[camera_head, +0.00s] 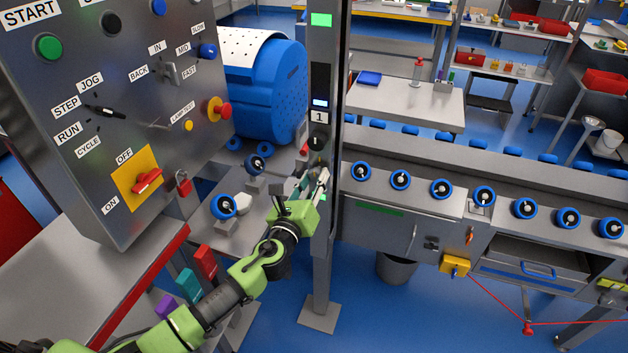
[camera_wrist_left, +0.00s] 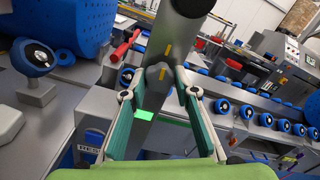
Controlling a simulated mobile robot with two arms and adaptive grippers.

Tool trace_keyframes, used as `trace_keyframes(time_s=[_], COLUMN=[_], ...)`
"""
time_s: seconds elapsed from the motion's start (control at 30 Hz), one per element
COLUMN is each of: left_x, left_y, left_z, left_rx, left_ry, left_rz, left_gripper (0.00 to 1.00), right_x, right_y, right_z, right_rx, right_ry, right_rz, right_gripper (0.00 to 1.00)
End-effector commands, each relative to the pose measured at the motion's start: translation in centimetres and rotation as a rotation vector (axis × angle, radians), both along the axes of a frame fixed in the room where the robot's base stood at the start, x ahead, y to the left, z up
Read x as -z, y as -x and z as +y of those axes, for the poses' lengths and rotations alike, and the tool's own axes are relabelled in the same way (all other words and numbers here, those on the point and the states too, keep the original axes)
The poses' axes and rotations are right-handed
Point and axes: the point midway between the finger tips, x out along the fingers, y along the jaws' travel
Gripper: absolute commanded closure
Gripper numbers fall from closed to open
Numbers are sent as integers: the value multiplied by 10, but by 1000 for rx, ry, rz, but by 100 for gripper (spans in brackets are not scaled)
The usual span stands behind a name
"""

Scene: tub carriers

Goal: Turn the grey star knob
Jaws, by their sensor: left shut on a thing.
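The grey star knob (camera_wrist_left: 155,88) sits on the grey post (camera_head: 322,245) between the fingertips of my left gripper (camera_head: 316,180). In the left wrist view my left gripper (camera_wrist_left: 159,93) has one finger on each side of the knob, shut on it. A yellow mark shows on the knob, and another yellow mark shows above it on the post. In the head view the fingers mostly hide the knob. My right gripper is in neither view.
A control panel (camera_head: 95,130) with labelled switches and a red-and-yellow button stands at the left. A black knob (camera_head: 318,140) sits higher on the post. A blue drum (camera_head: 265,95) stands behind.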

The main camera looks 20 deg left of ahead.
Motion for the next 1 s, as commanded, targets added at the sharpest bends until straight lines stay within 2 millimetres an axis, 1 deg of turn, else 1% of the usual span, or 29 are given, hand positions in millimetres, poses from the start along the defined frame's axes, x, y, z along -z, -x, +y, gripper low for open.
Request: trace_keyframes(time_s=[0.5, 1.0], left_x=[2, 1], left_y=[0, 0], left_z=[0, 0], left_rx=[-1, -1], left_ry=[460, 933], left_rz=[16, 32], left_gripper=[94, 94], right_x=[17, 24], right_y=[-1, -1], right_z=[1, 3], right_rx=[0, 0], right_ry=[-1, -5], right_rz=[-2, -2], right_gripper=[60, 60])
